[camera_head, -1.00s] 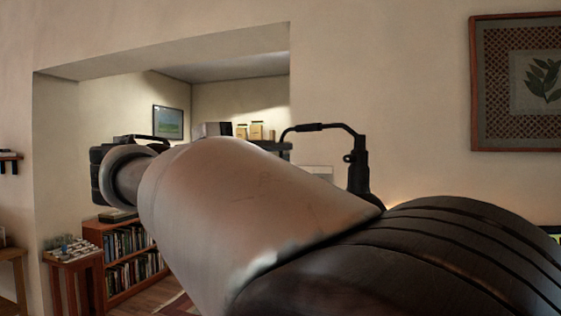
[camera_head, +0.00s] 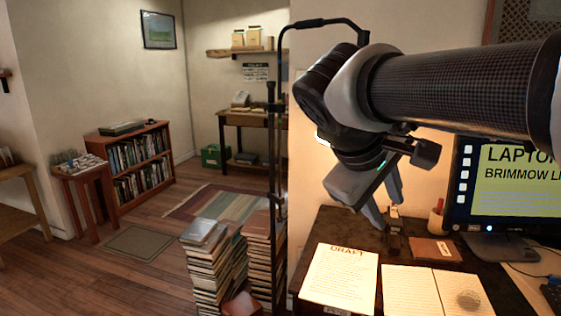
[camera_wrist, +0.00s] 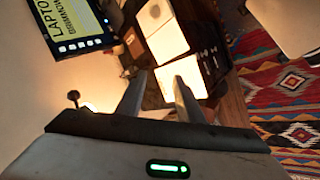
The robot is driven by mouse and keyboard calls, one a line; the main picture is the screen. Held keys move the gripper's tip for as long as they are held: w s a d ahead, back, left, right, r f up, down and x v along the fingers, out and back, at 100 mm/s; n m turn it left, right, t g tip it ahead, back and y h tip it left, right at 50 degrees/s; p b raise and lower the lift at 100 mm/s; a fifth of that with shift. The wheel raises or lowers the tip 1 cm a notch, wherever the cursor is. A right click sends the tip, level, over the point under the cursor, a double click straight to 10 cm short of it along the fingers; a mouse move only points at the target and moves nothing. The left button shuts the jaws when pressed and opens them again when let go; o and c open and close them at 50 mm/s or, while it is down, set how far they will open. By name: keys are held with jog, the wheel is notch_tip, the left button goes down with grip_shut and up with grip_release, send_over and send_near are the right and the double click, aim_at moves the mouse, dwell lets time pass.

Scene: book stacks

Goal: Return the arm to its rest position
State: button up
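My arm (camera_head: 450,90) reaches in from the right edge of the head view, above a dark desk (camera_head: 318,225). My gripper (camera_head: 386,210) hangs from its end, pointing down toward the desk. In the wrist view, the two fingers of my gripper (camera_wrist: 158,88) stand apart with nothing held between them. Papers on the desk show beyond the fingers.
A monitor (camera_head: 505,180), a DRAFT sheet (camera_head: 340,278), an open notebook (camera_head: 410,290) and a pen cup (camera_head: 436,218) are on the desk. Tall book stacks (camera_head: 208,268) and a thin dark stand (camera_head: 276,150) are left of it. Floor (camera_head: 60,275) farther left is open.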

jog(key=s+a+f+m+y, duration=0.3)
jog(key=s+f+m+y, duration=0.3)
jog(key=s+f, duration=0.65)
notch_tip(320, 180, up, 21)
jog(key=p, duration=2)
jog(key=shift+s+a+m, duration=0.2)
jog(key=shift+s+m, duration=0.1)
jog(key=shift+m, duration=0.1)
